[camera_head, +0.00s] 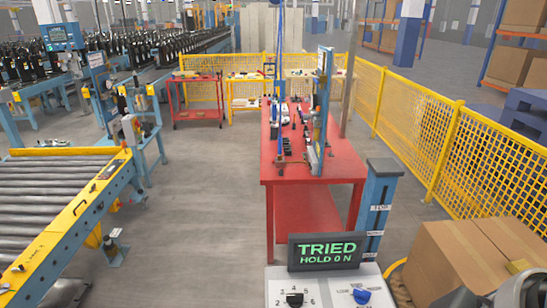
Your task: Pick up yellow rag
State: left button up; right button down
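I cannot make out a yellow rag for certain. Neither of my grippers can be made out in the head view.
A red workbench (335,167) with tools and a blue post stands ahead. A roller conveyor (62,183) is at left. A control panel with a "TRIED HOLD ON" display (327,251) is at the bottom. A cardboard box (445,260) and yellow fence (480,150) are right. Grey floor (200,220) is clear.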

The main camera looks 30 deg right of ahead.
aim_at(515, 267)
jog(key=z, duration=2.75)
